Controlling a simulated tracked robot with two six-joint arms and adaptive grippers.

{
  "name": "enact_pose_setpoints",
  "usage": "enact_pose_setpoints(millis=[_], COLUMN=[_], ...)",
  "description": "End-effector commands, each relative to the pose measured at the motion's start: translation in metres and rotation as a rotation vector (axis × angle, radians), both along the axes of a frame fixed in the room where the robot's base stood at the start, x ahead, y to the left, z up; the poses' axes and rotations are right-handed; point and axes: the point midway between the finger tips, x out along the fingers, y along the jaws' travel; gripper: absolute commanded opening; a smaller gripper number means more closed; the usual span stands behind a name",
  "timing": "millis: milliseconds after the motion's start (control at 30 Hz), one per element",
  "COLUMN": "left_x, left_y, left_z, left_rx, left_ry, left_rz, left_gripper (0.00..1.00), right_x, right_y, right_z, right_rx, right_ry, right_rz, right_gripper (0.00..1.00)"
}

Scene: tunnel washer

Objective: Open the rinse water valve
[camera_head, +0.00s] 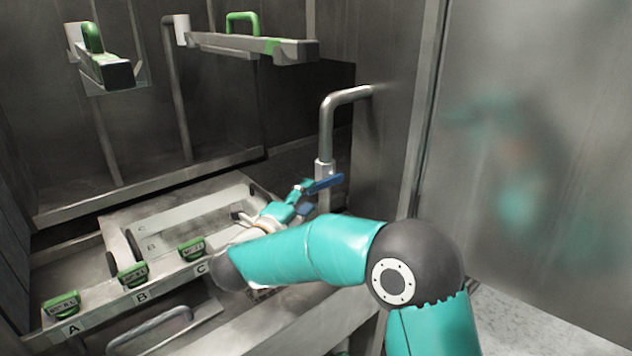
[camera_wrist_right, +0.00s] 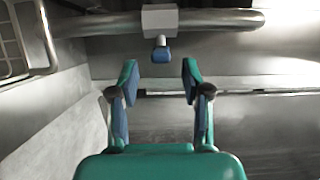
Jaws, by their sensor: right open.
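The rinse water valve sits on a bent steel pipe (camera_head: 328,125) right of centre in the head view. Its blue lever handle (camera_head: 327,183) sticks out at the bottom of the metal valve body (camera_head: 324,168). In the wrist view the valve body (camera_wrist_right: 160,20) is at the top, with the blue handle end (camera_wrist_right: 161,52) pointing toward me. My right gripper (camera_head: 302,200) is beside the handle in the head view. In the wrist view my right gripper (camera_wrist_right: 159,78) is open, and the handle end appears between and just beyond its fingertips. Contact is not visible. My left gripper is not in view.
A tray with green-handled parts (camera_head: 192,249) labelled A, B and C lies at lower left. Two green-handled bars (camera_head: 250,45) (camera_head: 104,70) are mounted above. A shiny metal panel (camera_head: 530,130) with a teal reflection stands at the right. A grey pipe (camera_wrist_right: 215,20) crosses the wrist view.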

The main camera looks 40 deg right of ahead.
Motion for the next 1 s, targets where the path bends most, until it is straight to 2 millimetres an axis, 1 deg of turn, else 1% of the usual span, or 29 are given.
enact_pose_setpoints(millis=[33, 100, 200, 300, 467, 700, 767, 800, 1000], left_x=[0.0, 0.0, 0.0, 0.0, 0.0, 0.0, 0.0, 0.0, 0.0], left_y=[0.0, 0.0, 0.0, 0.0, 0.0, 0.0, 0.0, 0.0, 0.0], left_z=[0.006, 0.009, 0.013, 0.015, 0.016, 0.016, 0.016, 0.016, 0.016], left_rx=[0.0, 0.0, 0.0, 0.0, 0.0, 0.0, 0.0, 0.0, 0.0], left_ry=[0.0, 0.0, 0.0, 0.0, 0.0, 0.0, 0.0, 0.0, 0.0], left_rz=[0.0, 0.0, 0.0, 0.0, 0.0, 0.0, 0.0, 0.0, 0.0], left_gripper=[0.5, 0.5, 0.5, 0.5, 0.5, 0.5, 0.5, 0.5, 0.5], right_x=[0.005, 0.01, 0.017, 0.022, 0.025, 0.025, 0.025, 0.025, 0.025], right_y=[-0.01, -0.021, -0.033, -0.041, -0.047, -0.047, -0.047, -0.047, -0.046], right_z=[0.002, 0.002, 0.002, 0.0, 0.0, -0.001, -0.001, -0.001, -0.001], right_rx=[0.0, 0.0, 0.0, 0.0, 0.0, 0.0, 0.0, 0.0, 0.0], right_ry=[0.002, 0.001, 0.001, 0.001, 0.001, 0.001, 0.001, 0.001, 0.001], right_rz=[-0.003, -0.002, -0.001, 0.0, 0.002, 0.003, 0.003, 0.003, 0.003], right_gripper=[0.48, 0.48, 0.48, 0.48, 0.48, 0.48, 0.4, 0.33, 0.0])
